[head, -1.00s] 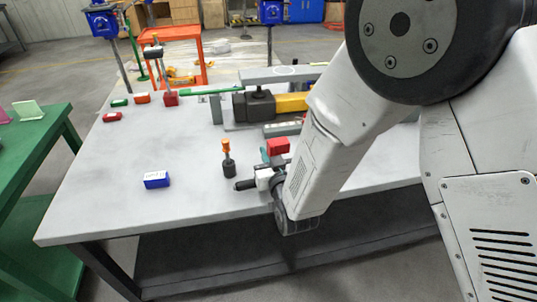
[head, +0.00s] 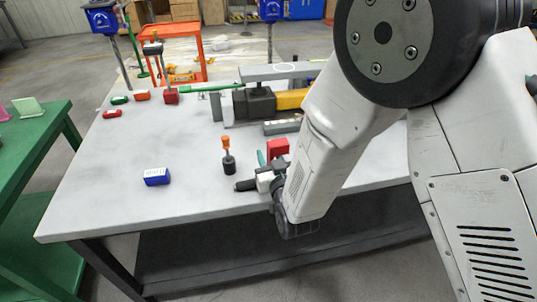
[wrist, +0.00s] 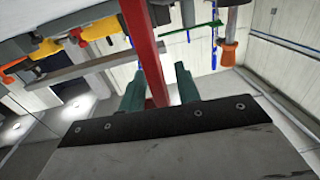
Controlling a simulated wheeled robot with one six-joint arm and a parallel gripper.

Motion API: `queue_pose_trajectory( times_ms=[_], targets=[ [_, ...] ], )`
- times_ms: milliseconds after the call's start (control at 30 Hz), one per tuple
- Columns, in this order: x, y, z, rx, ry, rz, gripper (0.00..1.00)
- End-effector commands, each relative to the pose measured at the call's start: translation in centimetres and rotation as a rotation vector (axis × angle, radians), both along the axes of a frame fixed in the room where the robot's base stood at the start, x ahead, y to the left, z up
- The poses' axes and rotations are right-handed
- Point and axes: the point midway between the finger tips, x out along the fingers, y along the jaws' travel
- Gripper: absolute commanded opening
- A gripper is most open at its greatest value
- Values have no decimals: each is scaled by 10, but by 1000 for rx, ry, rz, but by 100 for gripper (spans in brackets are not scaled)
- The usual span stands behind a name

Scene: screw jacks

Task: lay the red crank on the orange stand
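In the wrist view my gripper (wrist: 159,88) has its two green fingers on either side of a long red bar, the red crank (wrist: 150,50). The fingers look shut on it, though a thin light strip shows beside the right finger. In the head view my gripper (head: 264,172) is low over the table's front edge, and the crank (head: 279,149) shows as a short red shape at its fingers. Part of the gripper is hidden behind my arm.
An orange-and-black upright tool (head: 228,156) stands just left of my gripper. A blue block (head: 157,177) lies front left. A large yellow-and-black device (head: 262,102) fills the back. The middle left is clear.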

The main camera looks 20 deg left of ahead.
Motion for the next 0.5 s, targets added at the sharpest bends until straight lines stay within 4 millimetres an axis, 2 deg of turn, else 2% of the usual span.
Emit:
queue_pose_trajectory(
  times_ms=[200, 367, 400, 500],
  targets=[
    [-32, -18, -5, -3, 2, 2, 33],
    [-51, -31, -6, -1, 1, 1, 33],
    [-54, -33, -6, -1, 1, 0, 38],
    [-54, -39, 6, 16, -12, -9, 66]
  ],
)
